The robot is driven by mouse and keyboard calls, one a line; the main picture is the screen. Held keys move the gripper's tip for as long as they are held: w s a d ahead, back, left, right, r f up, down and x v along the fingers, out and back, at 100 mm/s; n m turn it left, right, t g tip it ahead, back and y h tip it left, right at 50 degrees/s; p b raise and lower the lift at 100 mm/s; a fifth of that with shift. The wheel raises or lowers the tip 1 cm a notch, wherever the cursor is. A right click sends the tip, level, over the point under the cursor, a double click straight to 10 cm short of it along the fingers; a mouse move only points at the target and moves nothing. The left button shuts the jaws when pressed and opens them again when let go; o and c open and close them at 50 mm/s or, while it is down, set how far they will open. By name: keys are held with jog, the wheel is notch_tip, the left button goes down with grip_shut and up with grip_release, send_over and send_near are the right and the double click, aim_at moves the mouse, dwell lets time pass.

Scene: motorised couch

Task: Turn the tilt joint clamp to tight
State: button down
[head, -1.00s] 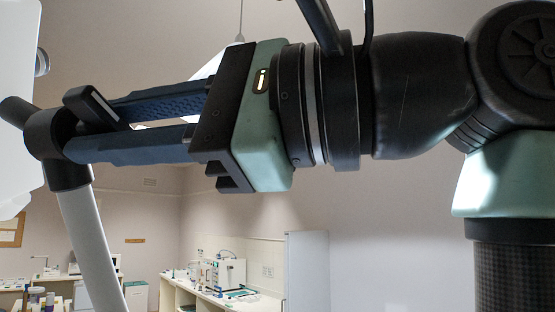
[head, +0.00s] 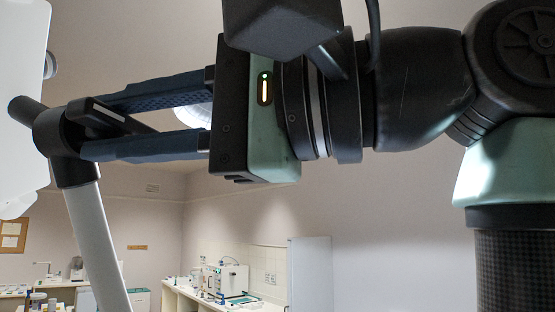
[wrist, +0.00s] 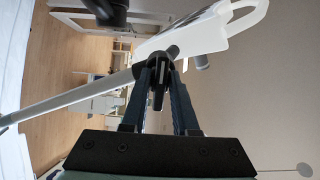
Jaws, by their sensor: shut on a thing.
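The black tilt joint clamp (head: 70,160) sits at the top of a pale curved pole (head: 97,232) at the left of the head view. Its black lever (head: 118,118) lies between the two blue fingers of my gripper (head: 88,126). My gripper reaches in from the right and is shut on the lever. In the wrist view the lever (wrist: 158,98) stands between the fingers, in front of the dark joint. The fingers partly hide the lever, and I cannot tell how tight the clamp is.
A white panel (head: 22,90) is close to the joint at the far left, and it also shows in the wrist view (wrist: 215,35). A counter with lab equipment (head: 225,280) stands far behind. The space below my gripper looks clear.

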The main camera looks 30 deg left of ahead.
jog(key=c, duration=0.9)
grip_release()
jog(key=shift+o, duration=0.2)
jog(key=b+v, duration=0.4)
jog(key=v, duration=0.9)
